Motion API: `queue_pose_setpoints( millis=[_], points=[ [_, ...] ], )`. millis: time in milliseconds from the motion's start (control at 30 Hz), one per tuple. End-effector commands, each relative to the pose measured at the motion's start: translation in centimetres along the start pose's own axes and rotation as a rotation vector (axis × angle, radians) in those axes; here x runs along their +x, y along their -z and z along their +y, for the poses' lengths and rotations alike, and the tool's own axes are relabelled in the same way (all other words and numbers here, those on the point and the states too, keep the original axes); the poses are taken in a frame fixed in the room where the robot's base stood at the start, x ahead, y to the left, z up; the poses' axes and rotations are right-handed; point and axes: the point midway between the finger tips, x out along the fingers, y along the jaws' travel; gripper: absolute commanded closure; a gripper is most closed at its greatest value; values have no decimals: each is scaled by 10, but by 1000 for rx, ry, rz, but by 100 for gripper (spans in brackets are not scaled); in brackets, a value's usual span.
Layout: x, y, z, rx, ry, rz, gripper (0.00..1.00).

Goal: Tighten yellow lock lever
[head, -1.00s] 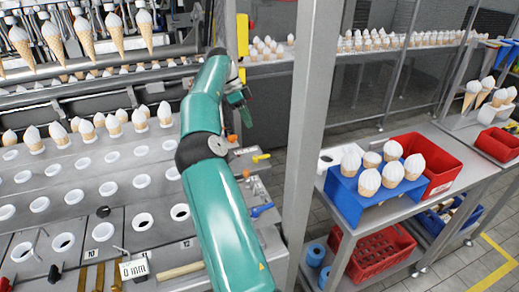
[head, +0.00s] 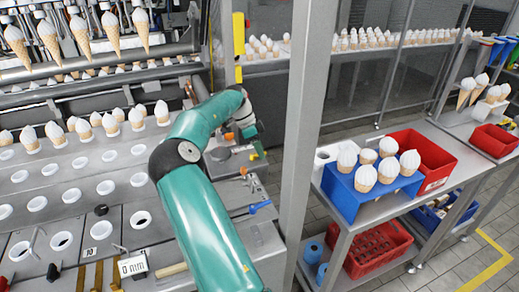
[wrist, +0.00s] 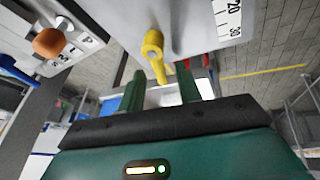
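The yellow lock lever (wrist: 153,48) shows in the wrist view, with its round hub against a grey metal plate and its handle pointing down between my fingers. In the head view a small part of the yellow lever (head: 259,150) shows beside the hand. My gripper (wrist: 160,72) is open, with one green finger on each side of the handle. A gap shows on both sides, so the fingers do not appear to grip it. In the head view my gripper (head: 255,138) is at the lever, and its fingers are mostly hidden.
An orange knob (wrist: 49,42) sits on a plate left of the lever, and a ruler scale (wrist: 228,18) is on the right. A blue lever (head: 260,206) is nearer on the machine's side. A grey post (head: 301,130) stands close right of the arm.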

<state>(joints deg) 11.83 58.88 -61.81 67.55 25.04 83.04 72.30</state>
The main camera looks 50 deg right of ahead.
Motion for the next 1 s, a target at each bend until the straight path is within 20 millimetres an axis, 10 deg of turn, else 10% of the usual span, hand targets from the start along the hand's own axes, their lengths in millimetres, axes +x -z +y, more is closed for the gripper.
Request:
queue_pose_setpoints(
  millis=[200, 400, 1000],
  points=[
    [0, 0, 0, 0, 0, 0, 66],
    [0, 0, 0, 0, 0, 0, 100],
    [-2, -2, -6, -246, 102, 51, 100]
  ],
)
